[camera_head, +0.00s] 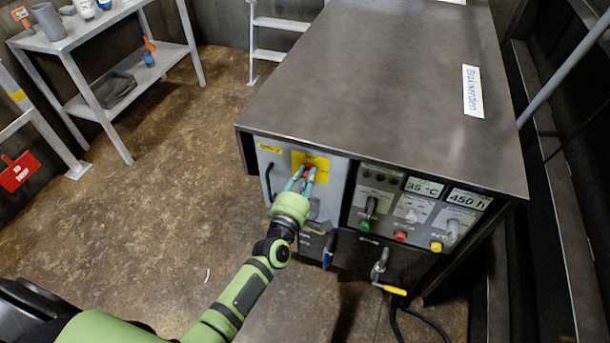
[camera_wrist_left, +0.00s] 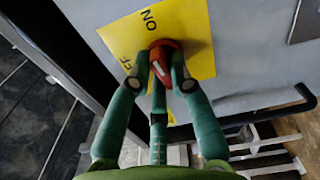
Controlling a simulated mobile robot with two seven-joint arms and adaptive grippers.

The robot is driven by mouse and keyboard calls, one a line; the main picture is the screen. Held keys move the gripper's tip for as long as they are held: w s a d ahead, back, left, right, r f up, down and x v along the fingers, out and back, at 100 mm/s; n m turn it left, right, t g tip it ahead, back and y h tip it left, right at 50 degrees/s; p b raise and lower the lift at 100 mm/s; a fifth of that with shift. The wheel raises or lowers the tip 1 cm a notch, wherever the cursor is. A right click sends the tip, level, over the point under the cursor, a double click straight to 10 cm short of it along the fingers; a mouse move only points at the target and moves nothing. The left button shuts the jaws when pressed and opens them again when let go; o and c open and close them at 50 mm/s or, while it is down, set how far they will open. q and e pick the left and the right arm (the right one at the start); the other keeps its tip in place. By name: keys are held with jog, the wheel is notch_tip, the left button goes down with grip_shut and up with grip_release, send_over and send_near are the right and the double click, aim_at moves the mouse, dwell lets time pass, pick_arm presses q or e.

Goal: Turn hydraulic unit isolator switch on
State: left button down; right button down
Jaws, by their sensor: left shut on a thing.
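The hydraulic unit isolator switch is a red rotary knob (camera_wrist_left: 166,46) with a white mark, on a yellow plate (camera_head: 322,163) at the upper left of the unit's front panel. In the left wrist view the yellow plate (camera_wrist_left: 200,25) shows parts of the printed words ON and OFF, turned sideways. My left gripper (camera_head: 302,175) reaches the switch from the front. In the left wrist view its green fingers (camera_wrist_left: 161,74) are closed around the knob, one on each side. The fingers hide part of the knob in the head view. My right gripper is not in view.
The grey unit (camera_head: 380,65) has a wide overhanging top. Right of the switch are gauges, displays (camera_head: 424,187) and valve handles, with a yellow-handled lever (camera_head: 390,289) below. A black handle (camera_wrist_left: 270,115) sits beside the switch. A shelf table (camera_head: 85,45) stands far left; floor between is clear.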

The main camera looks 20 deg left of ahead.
pick_arm(q)
jog(key=shift+m, duration=0.6)
jog(key=c, duration=1.1)
grip_release()
jog(key=s, duration=1.2)
jog(key=shift+a, duration=0.2)
